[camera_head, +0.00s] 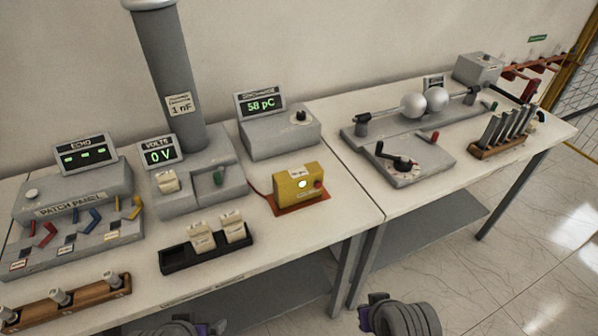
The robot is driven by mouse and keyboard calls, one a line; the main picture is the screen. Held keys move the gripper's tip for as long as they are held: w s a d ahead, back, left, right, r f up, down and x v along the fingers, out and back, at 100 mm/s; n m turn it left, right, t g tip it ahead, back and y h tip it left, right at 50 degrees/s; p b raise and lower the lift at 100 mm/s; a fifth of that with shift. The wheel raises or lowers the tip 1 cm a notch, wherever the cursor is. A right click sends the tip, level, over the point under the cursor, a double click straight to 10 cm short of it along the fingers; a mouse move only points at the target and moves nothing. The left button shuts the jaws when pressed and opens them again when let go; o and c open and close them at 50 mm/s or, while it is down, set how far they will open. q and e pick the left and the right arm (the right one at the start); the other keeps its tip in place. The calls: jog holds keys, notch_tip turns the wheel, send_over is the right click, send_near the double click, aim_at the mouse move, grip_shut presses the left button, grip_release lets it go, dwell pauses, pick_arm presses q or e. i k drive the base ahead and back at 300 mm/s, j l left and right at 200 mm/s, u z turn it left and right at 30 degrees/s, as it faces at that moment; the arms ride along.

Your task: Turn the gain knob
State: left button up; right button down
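A grey meter box (276,140) with a display reading "58 pC" stands at the back of the left table. A small black knob (300,116) sits on its sloped top. A second black knob with a dial plate (402,163) is on a low grey box on the right table. I cannot read a gain label on either. My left gripper (178,328) shows only partly at the bottom edge. My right gripper (376,302) is low at the bottom, in front of the tables and well apart from both knobs. Their fingers are not clear.
A yellow box (298,185) stands in front of the meter. A black tray (180,258) holds pale blocks. A tall grey column (165,75), a patch panel (75,205) and a wooden rack (65,302) are left. Two metal spheres (413,105) are right.

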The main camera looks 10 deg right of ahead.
aim_at(300, 115)
jog(key=i+l, duration=0.1)
jog(key=l, duration=0.35)
jog(key=i+l+u, duration=0.15)
jog(key=l, duration=0.35)
jog(key=i+l, duration=0.1)
jog(key=l, duration=0.35)
